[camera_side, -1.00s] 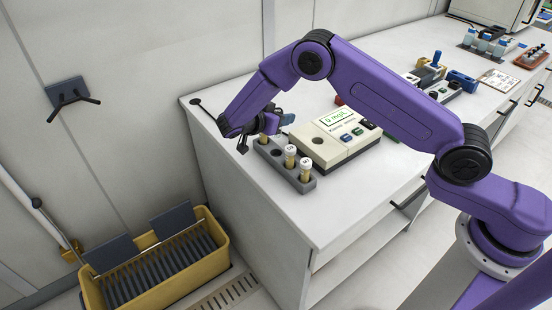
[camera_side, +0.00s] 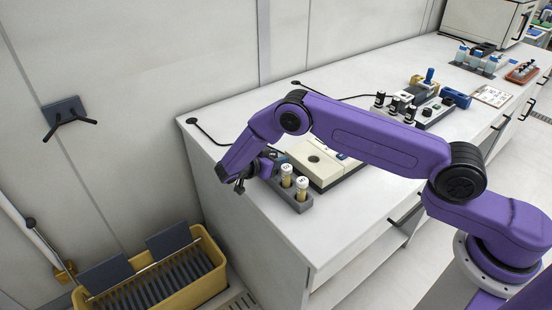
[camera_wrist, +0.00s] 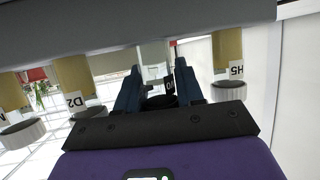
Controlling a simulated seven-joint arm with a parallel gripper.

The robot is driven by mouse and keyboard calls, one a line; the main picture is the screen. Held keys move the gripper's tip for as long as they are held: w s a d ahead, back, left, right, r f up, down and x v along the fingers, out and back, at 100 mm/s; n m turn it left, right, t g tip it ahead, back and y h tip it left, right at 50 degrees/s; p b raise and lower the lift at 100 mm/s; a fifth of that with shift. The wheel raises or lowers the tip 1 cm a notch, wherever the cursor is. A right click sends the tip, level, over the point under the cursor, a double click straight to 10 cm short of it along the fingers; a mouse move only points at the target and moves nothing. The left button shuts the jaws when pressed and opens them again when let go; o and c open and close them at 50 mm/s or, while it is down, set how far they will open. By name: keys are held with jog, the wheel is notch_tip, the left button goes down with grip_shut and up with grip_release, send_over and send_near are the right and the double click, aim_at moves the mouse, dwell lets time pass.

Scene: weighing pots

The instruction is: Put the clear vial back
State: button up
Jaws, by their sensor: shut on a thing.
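My gripper (camera_wrist: 160,88) is shut on the clear vial (camera_wrist: 154,52), seen upside down in the wrist view, with its dark cap between the blue fingers. The clear vial's far end meets the edge of the grey rack (camera_wrist: 60,32); I cannot tell how deep it sits. Yellowish vials stand in the rack on both sides: two (camera_wrist: 75,77) to the left and one (camera_wrist: 228,52) to the right. In the side view my gripper (camera_side: 271,160) is at the rack (camera_side: 296,205), behind two capped vials (camera_side: 286,176) (camera_side: 302,188); the clear vial is hidden there.
A beige meter (camera_side: 325,170) with a round well stands right behind the rack, partly covered by my arm. The white bench (camera_side: 345,215) is clear in front. A yellow bin (camera_side: 150,285) stands on the floor at left.

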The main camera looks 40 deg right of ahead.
jog(key=o, duration=1.1)
jog(key=shift+f, duration=0.1)
jog(key=v, duration=1.2)
